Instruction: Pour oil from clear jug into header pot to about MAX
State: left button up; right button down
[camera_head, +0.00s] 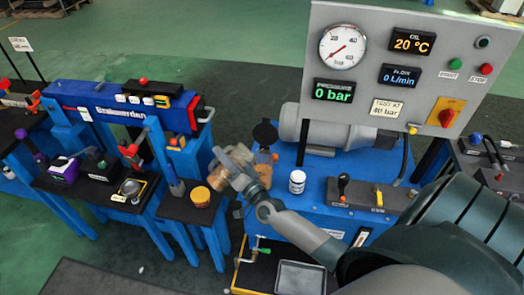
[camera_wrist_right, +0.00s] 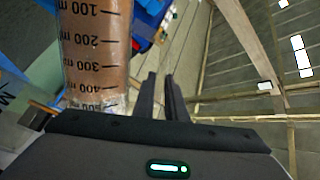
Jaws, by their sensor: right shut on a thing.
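The clear jug (camera_wrist_right: 95,50) fills the left of the right wrist view. Its black scale runs from 100 at the top of the picture to about 500 below. Brown-amber oil shows in it, with a clearer band near 500. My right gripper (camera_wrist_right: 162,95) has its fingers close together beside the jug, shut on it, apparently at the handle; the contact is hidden. In the head view the right gripper (camera_head: 236,162) is over the left edge of the blue bench, partly covering the jug (camera_head: 264,172). I cannot make out the header pot or its MAX mark. My left gripper is not in view.
A white-lidded bottle (camera_head: 297,181) stands on the blue bench (camera_head: 318,215). A grey gauge panel (camera_head: 385,65) rises behind, with a motor (camera_head: 325,127) below it. An amber-topped jar (camera_head: 200,196) sits on a dark side stand. A dark round cap (camera_head: 265,133) shows behind the jug.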

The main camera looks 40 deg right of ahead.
aim_at(227, 148)
jog(key=shift+d+r+m+h, duration=0.15)
jog(key=shift+d+r+m, duration=0.4)
jog(key=shift+r+m, duration=0.2)
jog(key=shift+d+r+m+h, duration=0.15)
jog(key=shift+d+r+m, duration=0.4)
jog(key=shift+m, duration=0.3)
dwell(3.2)
jog(key=a+f+n, duration=0.2)
jog(key=f+n, duration=0.1)
jog(key=a+f+n+y, duration=0.1)
jog(key=n, duration=0.1)
jog(key=shift+w+f, duration=0.1)
jog(key=shift+f, duration=0.05)
dwell(0.3)
jog(key=shift+a+f+n, duration=0.25)
jog(key=shift+f+n, duration=0.1)
jog(key=shift+f, duration=0.1)
jog(key=shift+a+f+n, duration=0.2)
jog(key=shift+f+n, duration=0.15)
jog(key=shift+f, duration=0.1)
jog(key=a+f+n+g+y+b, duration=0.1)
jog(key=a+f+n+g, duration=0.1)
jog(key=a+f+n, duration=0.4)
jog(key=shift+w+a+f+n, duration=0.15)
jog(key=shift+w+f+n, duration=0.25)
jog(key=shift+f+n, duration=1.55)
jog(key=shift+f+m, duration=0.3)
jog(key=shift+m, duration=0.05)
